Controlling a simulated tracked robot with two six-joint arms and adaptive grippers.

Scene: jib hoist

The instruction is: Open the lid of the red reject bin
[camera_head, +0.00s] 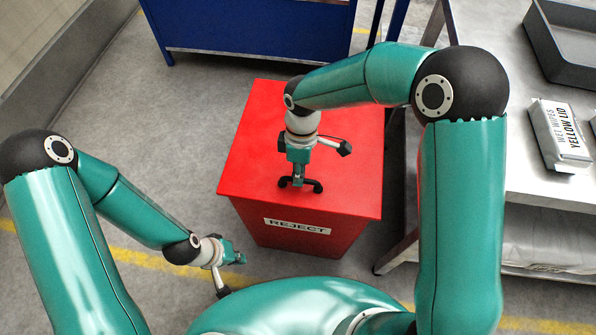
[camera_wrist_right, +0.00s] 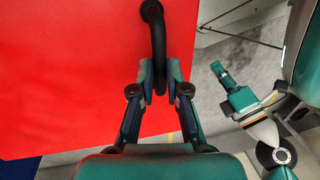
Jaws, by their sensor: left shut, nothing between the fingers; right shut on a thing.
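The red reject bin (camera_head: 300,238) stands on the floor in front of me, with a white REJECT label on its front. Its flat red lid (camera_head: 250,150) looks closed, lying level on the bin. A black handle (camera_head: 314,185) sits on the lid near its front edge; it also shows in the right wrist view (camera_wrist_right: 153,14). My right gripper (camera_head: 298,182) is shut on this handle, and its fingers (camera_wrist_right: 159,88) are around the bar in the wrist view. My left gripper (camera_head: 240,258) is shut and empty, low over the floor left of the bin, apart from it.
A steel table (camera_head: 487,50) stands at the right with a wet wipes pack (camera_head: 560,135) and a dark grey tray (camera_head: 565,50). A blue cabinet (camera_head: 250,30) stands behind the bin. The floor (camera_head: 150,160) left of the bin is clear.

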